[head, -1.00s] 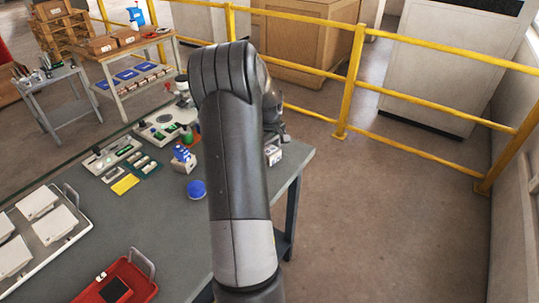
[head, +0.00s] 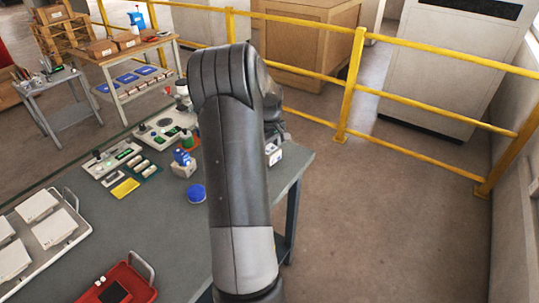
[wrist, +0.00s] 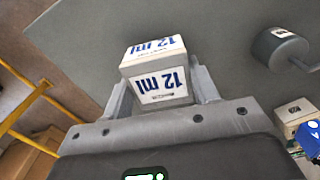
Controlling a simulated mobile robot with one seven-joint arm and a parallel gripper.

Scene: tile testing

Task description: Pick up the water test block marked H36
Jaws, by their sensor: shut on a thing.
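A white block (wrist: 157,70) with large blue "12 ml" lettering on two faces sits between the two fingers of my gripper (wrist: 163,88) in the wrist view. My gripper is shut on it. Smaller print on the block is too small to read, so I cannot make out H36. In the head view the white block (head: 274,155) shows just right of my arm, near the right edge of the grey table (head: 165,232). My arm hides most of the gripper there. I cannot tell whether the block touches the table.
A blue round object (head: 196,193) and a blue-and-white item (head: 183,163) stand left of my arm. Test devices (head: 163,133), a yellow pad (head: 125,188), a white tray (head: 84,231) and a red tray (head: 137,283) lie further left. A yellow railing (head: 352,85) stands beyond the table.

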